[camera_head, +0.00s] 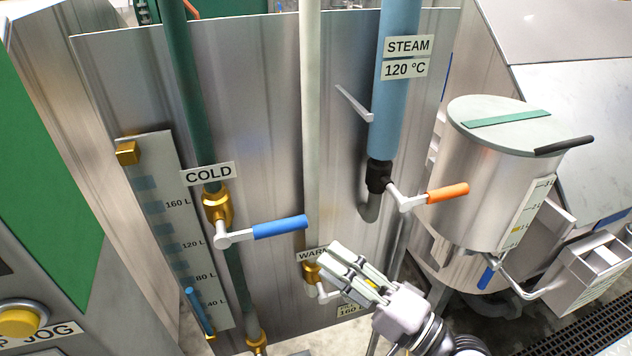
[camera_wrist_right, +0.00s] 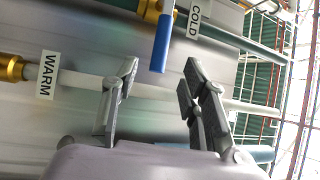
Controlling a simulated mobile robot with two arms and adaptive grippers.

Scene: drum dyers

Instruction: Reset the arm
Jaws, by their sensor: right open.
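My right gripper (camera_head: 337,265) is at the lower middle of the head view, in front of the warm valve (camera_head: 311,271). It hides part of this valve and its WARM label (camera_head: 311,255). In the right wrist view the two fingers (camera_wrist_right: 160,80) stand apart with nothing between them. I cannot tell whether a finger touches the valve. My left gripper is not in view.
The cold valve's blue handle (camera_head: 280,227) and the steam valve's orange handle (camera_head: 447,192) are close above. A lidded metal drum (camera_head: 480,190) stands at the right. A level gauge (camera_head: 172,235) and a green panel (camera_head: 45,190) are at the left.

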